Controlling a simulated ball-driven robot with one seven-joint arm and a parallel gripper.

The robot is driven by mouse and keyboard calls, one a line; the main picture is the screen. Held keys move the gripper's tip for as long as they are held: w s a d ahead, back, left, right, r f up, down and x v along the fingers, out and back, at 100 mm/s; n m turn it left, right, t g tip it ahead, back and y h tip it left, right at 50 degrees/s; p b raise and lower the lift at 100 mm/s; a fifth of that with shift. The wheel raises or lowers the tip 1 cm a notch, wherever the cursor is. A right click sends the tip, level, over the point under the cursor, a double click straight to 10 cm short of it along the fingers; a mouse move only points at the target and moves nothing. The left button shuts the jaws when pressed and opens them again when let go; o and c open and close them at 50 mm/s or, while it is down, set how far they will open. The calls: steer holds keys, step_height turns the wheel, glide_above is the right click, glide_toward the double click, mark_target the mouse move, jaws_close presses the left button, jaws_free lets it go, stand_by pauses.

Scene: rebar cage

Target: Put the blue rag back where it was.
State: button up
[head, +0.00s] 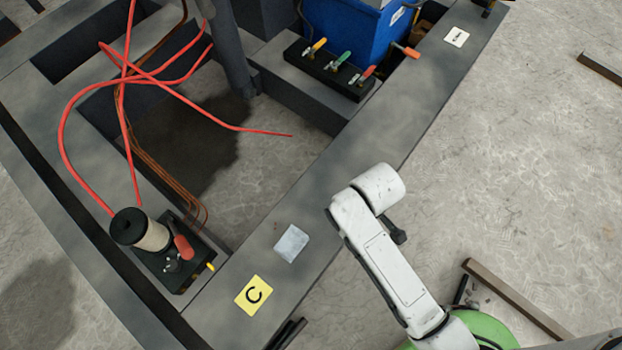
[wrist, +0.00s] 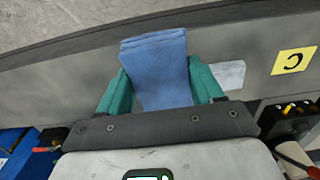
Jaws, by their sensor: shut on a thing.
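The blue rag (wrist: 158,58) is folded into a flat pad and sits between the two teal fingers of my gripper (wrist: 160,78) in the wrist view. My gripper is shut on it. Behind the rag is the grey beam (wrist: 70,85); I cannot tell whether the rag touches it. A pale grey-white patch (wrist: 229,75) lies on the beam just right of the rag, and it also shows in the head view (head: 291,243). Beyond it is the yellow card marked C (wrist: 294,61), also in the head view (head: 253,295). In the head view my arm hides the rag and fingers.
A black tray with a cable spool (head: 152,236) and a red-handled tool stands near the card. Red cable (head: 150,75) loops over the frame. A blue bin (head: 345,35) and a rack of coloured-handled tools (head: 330,68) stand at the back. The beam's middle stretch is clear.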

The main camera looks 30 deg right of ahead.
steer(key=w+a+f+b, duration=0.2)
steer(key=w+f, duration=0.1)
steer(key=w, duration=0.3)
steer(key=b, duration=0.3)
glide_above(320, 208)
steer(key=s, duration=0.1)
step_height(320, 208, down, 5)
steer(key=shift+s+d+r, duration=0.1)
steer(key=shift+w+f+b, duration=0.35)
steer(key=shift+w+f, duration=0.15)
steer(key=shift+f, duration=0.1)
steer(key=shift+w+f+b, duration=0.1)
steer(key=shift+f+b, duration=0.6)
steer(key=shift+f, duration=0.85)
steer(key=shift+f, duration=0.1)
steer(key=o, duration=1.2)
